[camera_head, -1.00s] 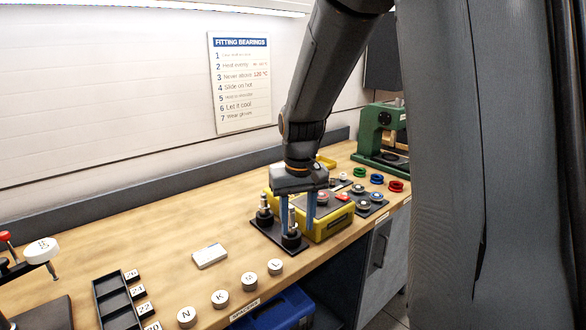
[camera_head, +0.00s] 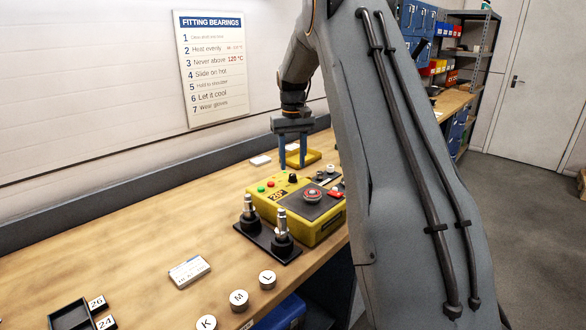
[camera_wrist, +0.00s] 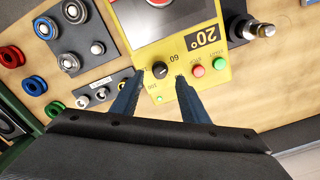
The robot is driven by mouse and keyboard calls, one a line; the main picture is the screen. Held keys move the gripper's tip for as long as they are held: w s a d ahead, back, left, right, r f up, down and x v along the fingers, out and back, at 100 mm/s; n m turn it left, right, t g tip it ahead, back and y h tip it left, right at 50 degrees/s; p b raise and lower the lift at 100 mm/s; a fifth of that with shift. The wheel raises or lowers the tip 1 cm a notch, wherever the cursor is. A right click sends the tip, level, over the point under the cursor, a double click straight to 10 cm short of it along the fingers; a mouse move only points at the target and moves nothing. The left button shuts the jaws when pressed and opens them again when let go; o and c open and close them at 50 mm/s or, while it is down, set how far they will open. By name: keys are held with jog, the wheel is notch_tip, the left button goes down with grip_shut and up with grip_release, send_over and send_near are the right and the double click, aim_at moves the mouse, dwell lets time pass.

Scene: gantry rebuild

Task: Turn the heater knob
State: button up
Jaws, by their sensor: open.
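The heater is a yellow box (camera_head: 325,232) on the bench, with a dark top plate, a 20° display and red and green buttons. Its black knob (camera_head: 293,178) is on the panel by the back edge; in the wrist view the knob (camera_wrist: 159,70) has a pale pointer mark and 60 and 100 printed near it. My gripper (camera_head: 293,166) points down over that end of the heater. In the wrist view my gripper (camera_wrist: 160,78) is open and empty, with one blue finger on each side of the knob. I cannot tell the fingertips' exact height above the panel.
Two metal posts on a black plate (camera_head: 262,243) stand beside the heater. A white card (camera_head: 189,271) and round lettered caps (camera_head: 239,298) lie nearer. Coloured rings (camera_wrist: 35,85) and bearings (camera_wrist: 69,62) lie beside the heater.

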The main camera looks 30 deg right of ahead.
aim_at(293, 174)
jog(key=shift+f+p, duration=0.5)
jog(key=shift+f, duration=1.4)
grip_shut()
